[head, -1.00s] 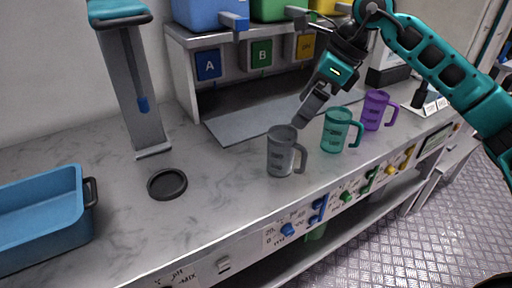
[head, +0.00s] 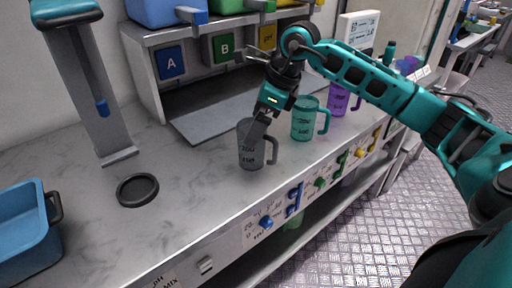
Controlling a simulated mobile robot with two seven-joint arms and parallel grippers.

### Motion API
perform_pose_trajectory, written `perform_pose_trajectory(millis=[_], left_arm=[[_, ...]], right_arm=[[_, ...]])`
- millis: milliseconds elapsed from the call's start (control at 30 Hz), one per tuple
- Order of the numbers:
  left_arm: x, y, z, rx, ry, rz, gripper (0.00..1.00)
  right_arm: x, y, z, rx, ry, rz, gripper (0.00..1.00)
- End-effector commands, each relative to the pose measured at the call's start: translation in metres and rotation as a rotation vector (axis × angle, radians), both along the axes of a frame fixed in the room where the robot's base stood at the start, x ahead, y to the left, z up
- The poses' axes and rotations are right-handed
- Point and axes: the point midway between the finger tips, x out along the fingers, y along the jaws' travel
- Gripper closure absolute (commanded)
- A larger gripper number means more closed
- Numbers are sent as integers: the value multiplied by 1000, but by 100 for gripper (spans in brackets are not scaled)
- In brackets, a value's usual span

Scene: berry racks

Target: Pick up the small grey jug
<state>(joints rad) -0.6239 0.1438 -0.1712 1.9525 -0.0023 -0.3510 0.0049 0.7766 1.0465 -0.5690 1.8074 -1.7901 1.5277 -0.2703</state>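The small grey jug (head: 250,155) stands upright on the marble-patterned counter, its handle to the right. My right gripper (head: 258,132) comes down from above, its fingers at the jug's rim and overlapping its upper right part in the picture. I cannot tell whether the fingers are open or shut, or whether they touch the jug. My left gripper is not in view.
A teal jug (head: 303,122) stands close to the right of the grey jug, and a purple jug (head: 338,98) stands beyond it. A dark round dish (head: 137,190) and a blue bin (head: 22,236) are to the left. The counter (head: 190,190) between dish and jug is clear.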

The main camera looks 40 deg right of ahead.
Motion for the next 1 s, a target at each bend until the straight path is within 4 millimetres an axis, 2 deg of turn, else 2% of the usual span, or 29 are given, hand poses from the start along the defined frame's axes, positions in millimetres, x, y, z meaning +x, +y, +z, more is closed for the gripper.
perform_pose_trajectory(millis=[100, 200, 433, 1000], left_arm=[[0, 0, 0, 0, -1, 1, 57], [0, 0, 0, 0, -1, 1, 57], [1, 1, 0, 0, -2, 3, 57], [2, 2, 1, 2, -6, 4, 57]], right_arm=[[4, 6, -19, 2, 5, 0, 0], [7, 8, -28, 1, 4, 0, 0], [8, 8, -29, -1, 1, 0, 1], [7, 8, -29, -1, 1, 0, 56]])
